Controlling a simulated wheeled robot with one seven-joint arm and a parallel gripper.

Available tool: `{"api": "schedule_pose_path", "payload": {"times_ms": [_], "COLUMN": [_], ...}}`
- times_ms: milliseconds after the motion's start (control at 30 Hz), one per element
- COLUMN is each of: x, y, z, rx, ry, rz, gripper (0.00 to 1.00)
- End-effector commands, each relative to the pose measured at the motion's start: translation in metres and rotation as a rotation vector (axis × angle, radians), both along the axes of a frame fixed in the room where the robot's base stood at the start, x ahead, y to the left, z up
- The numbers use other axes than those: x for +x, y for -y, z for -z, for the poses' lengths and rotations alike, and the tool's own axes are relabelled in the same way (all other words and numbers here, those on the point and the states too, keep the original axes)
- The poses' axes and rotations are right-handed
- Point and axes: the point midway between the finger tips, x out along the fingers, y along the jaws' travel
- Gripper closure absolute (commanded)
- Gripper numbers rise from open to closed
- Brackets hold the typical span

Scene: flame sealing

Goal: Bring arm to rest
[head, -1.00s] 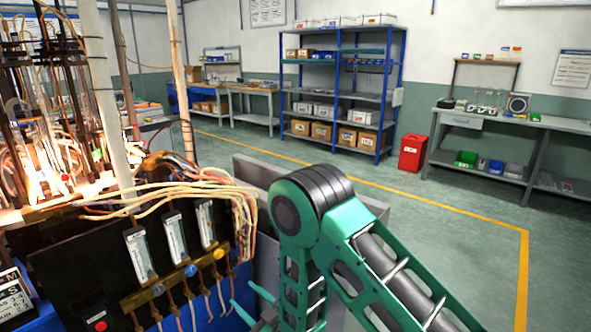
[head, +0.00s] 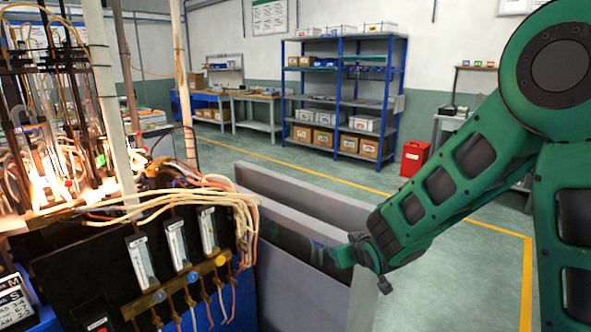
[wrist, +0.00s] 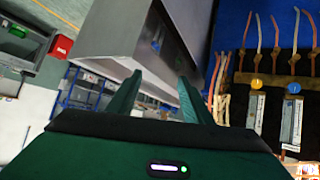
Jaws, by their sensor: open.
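My green arm comes in from the right of the head view, with its elbow high and the forearm sloping down to the left. My gripper (head: 342,254) is in front of the grey walled bin (head: 290,222), near its right part. In the wrist view my gripper (wrist: 160,92) shows two green fingers set apart with nothing between them. The bin (wrist: 135,40) fills the upper middle of that view. Whether the fingers touch it I cannot tell.
The flame sealing machine (head: 95,265) with flow meters, hoses and glowing burners stands at the left. Its flow meters (wrist: 290,122) show at the right of the wrist view. A blue shelf rack (head: 340,95) and a red bin (head: 414,158) stand farther back. The floor (head: 450,215) beyond is open.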

Motion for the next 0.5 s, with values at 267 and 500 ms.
{"api": "schedule_pose_path", "payload": {"times_ms": [267,500], "x": [-0.064,-0.144], "y": [0.081,0.128], "z": [-0.042,-0.069], "rx": [0.023,0.046], "ry": [-0.207,-0.386], "rz": [0.145,0.234], "gripper": [0.54,0.54]}}
